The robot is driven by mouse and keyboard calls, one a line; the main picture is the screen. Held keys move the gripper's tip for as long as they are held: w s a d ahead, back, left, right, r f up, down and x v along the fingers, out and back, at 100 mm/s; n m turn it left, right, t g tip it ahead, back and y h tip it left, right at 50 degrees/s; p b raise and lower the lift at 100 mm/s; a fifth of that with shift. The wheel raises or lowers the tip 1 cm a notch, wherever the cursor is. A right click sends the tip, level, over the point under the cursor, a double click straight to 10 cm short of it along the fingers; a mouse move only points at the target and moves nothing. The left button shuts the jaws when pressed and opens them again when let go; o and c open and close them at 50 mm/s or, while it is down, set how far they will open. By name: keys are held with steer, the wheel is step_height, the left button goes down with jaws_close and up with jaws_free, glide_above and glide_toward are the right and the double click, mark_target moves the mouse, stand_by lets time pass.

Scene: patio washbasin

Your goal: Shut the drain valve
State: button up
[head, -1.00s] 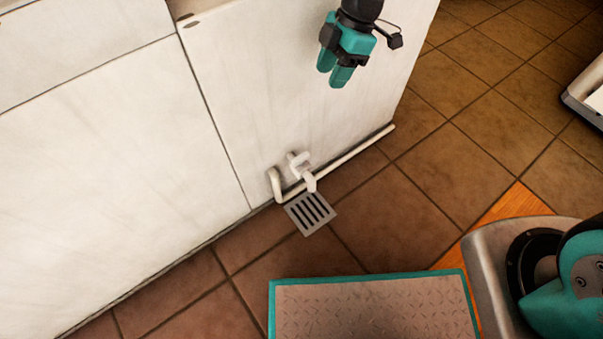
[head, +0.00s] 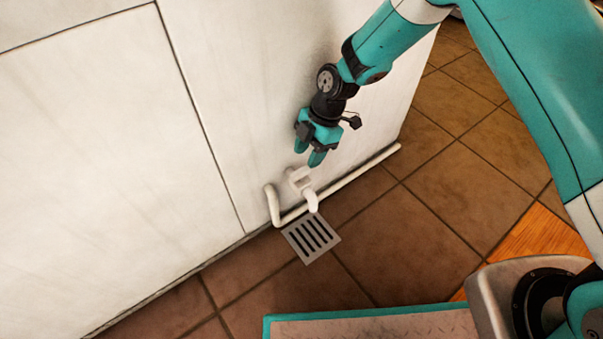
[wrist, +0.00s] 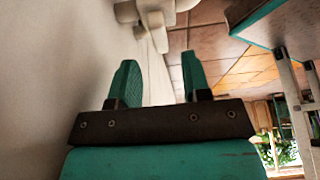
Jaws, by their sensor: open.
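The drain valve (head: 300,180) is a small white fitting with a pale handle, low on the white wall above the floor drain. A white spout (head: 311,201) bends down from it. My gripper (head: 308,160) is open and empty, pointing down just above the valve and partly in front of its top. In the wrist view, the two teal fingers (wrist: 158,82) are apart, and the white valve (wrist: 148,14) shows past their tips at the top edge, partly cut off. No contact shows. I cannot tell the handle's exact position.
A metal drain grate (head: 311,238) lies in the tiled floor under the spout. A white pipe (head: 350,180) runs along the wall's foot and bends up at left (head: 271,205). The white wall (head: 110,130) is close beside my gripper. Open tile floor (head: 440,215) lies to the right.

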mark_target(301, 171)
steer(key=b+x, duration=0.1)
steer(key=x, duration=0.4)
steer(key=shift+f+b, duration=0.15)
steer(key=shift+b, duration=0.15)
jaws_close()
